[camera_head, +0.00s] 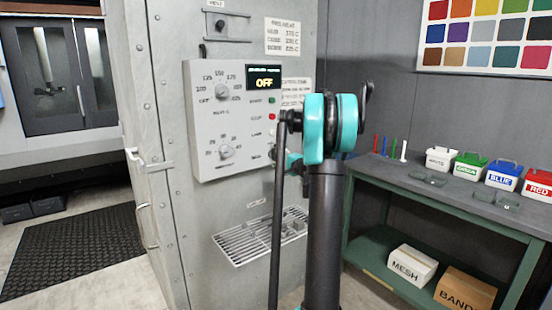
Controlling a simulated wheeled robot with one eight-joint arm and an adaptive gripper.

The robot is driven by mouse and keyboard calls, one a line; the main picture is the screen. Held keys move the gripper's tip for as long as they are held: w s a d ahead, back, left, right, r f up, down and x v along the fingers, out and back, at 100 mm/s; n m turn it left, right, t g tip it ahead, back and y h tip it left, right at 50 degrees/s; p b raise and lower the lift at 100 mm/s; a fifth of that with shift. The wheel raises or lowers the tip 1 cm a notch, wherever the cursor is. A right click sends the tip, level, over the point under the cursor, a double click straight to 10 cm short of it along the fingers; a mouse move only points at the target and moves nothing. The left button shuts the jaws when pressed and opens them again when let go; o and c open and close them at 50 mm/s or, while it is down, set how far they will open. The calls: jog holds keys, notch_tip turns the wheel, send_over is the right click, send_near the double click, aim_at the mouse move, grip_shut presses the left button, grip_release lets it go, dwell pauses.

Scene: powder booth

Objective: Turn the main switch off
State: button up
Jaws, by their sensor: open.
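The grey control panel (215,150) is on the front of the metal cabinet. Its display (264,78) reads OFF in yellow. It carries an upper dial (222,91), a lower dial (227,151), a green button or lamp (271,100) and a red one (271,115). A small label sits low at the panel's right edge, too small to read surely. The main switch cannot be made out; my teal and black arm crosses in front of that edge and may cover it. My gripper's fingers are not visible; they may be hidden behind my arm.
A green-framed bench (440,195) at the right holds several labelled boxes and coloured sticks. MESH (411,268) and BAND (463,290) boxes sit on its lower shelf. A wire rack (240,243) projects from the cabinet under the panel. A black mat (75,250) lies at the left.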

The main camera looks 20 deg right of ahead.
jog(key=v, duration=1.1)
jog(key=shift+s, duration=0.3)
jog(key=shift+d, duration=0.1)
jog(key=s+a+f+n+g, duration=0.4)
jog(key=s+a+f, duration=0.25)
jog(key=a, duration=0.45)
jog(key=s+a+f+n+g, duration=0.4)
jog(key=s+a+f, duration=0.3)
jog(key=a, duration=0.4)
jog(key=s+f+n+g+h, duration=0.2)
jog(key=s+f, duration=0.3)
jog(key=s, duration=0.6)
jog(key=s+f+n+g+h, duration=0.3)
jog(key=s+f, duration=0.3)
jog(key=s, duration=0.6)
jog(key=shift+s+d+n+h, duration=0.15)
jog(key=shift+d+n+h, duration=0.2)
jog(key=shift+n, duration=0.25)
